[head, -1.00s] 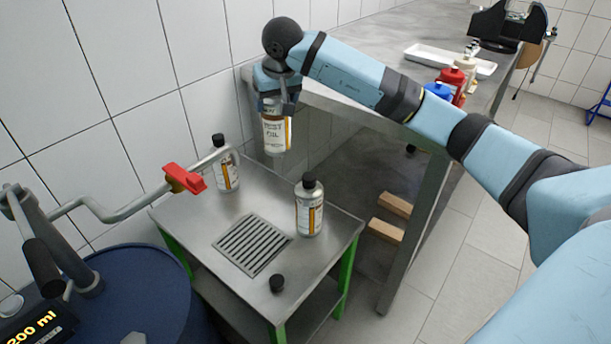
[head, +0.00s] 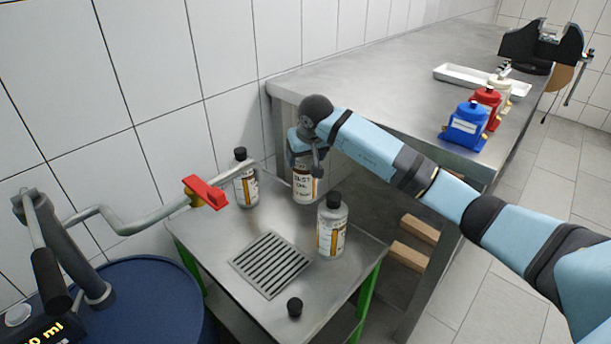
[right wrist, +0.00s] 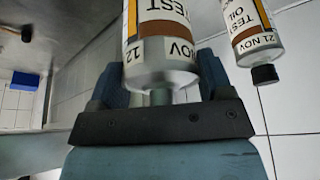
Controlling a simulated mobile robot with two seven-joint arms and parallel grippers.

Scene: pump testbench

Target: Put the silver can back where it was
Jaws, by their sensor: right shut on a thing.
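The silver can (head: 305,188) with a white TEST OIL label is upright, hanging from my right gripper (head: 307,158). The jaws are shut around its neck. It is over the back of the steel stand (head: 205,247), between two capped cans; I cannot tell if its base touches the top. The right wrist view shows the held can (right wrist: 160,62), labelled 12 NOV, between the fingers (right wrist: 160,95). One capped can (head: 246,182) stands at the back left, labelled 21 NOV in the wrist view (right wrist: 253,35). Another capped can (head: 332,228) stands front right. My left gripper is out of view.
A loose black cap (head: 294,307) lies near the stand's front edge, beside a drain grate (head: 270,264). A pipe with a red lever (head: 206,192) reaches over the stand's left side from a blue drum (head: 150,295). A workbench (head: 380,80) stands behind right.

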